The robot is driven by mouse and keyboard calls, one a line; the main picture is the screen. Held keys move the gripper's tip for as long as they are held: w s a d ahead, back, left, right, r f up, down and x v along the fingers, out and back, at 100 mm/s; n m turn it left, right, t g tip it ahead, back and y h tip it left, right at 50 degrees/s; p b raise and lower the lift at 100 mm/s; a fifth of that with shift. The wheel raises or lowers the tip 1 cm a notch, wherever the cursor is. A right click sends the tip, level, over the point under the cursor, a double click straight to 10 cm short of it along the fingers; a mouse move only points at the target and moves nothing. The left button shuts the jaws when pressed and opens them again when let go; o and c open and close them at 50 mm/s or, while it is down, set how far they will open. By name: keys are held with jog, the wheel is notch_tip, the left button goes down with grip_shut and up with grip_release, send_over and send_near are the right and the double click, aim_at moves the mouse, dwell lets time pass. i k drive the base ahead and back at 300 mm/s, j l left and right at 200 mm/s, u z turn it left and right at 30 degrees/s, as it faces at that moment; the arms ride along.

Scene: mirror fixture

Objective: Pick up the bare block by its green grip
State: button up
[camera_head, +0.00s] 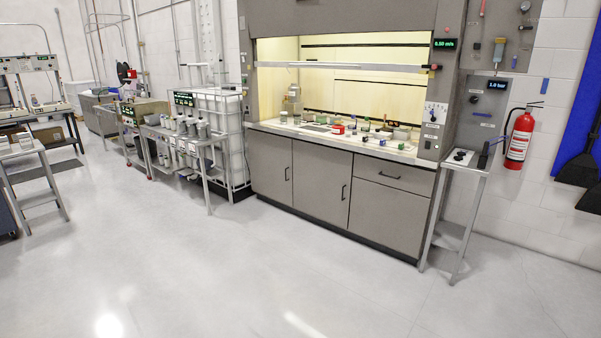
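I cannot make out the bare block with its green grip for certain. Several small objects stand on the worktop (405,155) of the lit fume hood, some with green, blue or red parts, too small to tell apart. A small red item (338,130) sits near the middle of that worktop. My gripper is not in view.
The hood stands on a grey cabinet (321,187). A small metal side table (459,158) and a red fire extinguisher (520,137) are right of it. A metal bench (168,133) with grey containers is to its left. The pale floor (230,270) in front is clear.

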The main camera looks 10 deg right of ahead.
aim_at(401, 145)
jog(key=i, duration=2.3)
jog(key=i+z, duration=0.1)
jog(key=i, duration=0.55)
jog(key=i+j+z, duration=0.15)
jog(key=i, duration=0.55)
jog(key=i+j+z, duration=0.1)
jog(key=i, duration=0.55)
jog(key=i+j+z, duration=0.2)
jog(key=k+l, duration=0.1)
